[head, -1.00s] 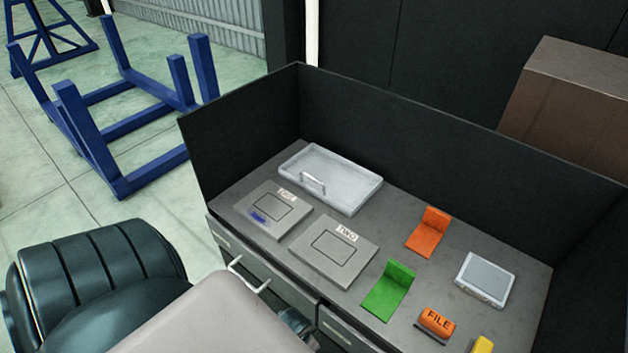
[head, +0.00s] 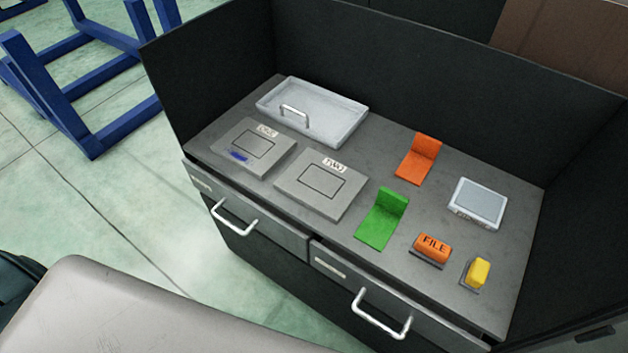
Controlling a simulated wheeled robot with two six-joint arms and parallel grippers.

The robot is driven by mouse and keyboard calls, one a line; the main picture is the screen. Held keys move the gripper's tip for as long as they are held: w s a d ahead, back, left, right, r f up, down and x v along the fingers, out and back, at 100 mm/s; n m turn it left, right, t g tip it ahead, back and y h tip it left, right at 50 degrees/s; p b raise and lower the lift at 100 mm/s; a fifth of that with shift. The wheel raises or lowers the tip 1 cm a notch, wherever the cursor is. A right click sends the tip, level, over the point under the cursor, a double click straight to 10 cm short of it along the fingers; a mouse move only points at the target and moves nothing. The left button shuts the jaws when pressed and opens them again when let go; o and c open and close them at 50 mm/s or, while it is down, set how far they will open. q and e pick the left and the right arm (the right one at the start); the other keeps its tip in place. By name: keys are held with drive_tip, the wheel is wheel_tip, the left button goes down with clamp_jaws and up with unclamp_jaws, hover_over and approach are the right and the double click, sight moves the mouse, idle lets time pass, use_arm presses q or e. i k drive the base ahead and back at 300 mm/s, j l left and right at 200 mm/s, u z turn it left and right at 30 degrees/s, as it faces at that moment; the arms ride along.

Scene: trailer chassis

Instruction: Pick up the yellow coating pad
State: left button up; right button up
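The yellow coating pad (head: 479,271) is a small yellow block on a dark base. It sits near the front right of the grey workbench top (head: 400,262), just right of the orange block marked FILE (head: 433,246). Nothing touches the pad from above. Neither of my grippers shows in the head view.
The bench also holds a green bracket (head: 383,220), an orange bracket (head: 419,158), a small grey-screened device (head: 479,203), plates ONE (head: 240,147) and TWO (head: 321,185), and a tray (head: 330,120). Dark panels (head: 400,70) wall its back and sides. Drawer handles (head: 381,314) stick out in front.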

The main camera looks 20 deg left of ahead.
sight(474, 275)
drive_tip(key=z, duration=1)
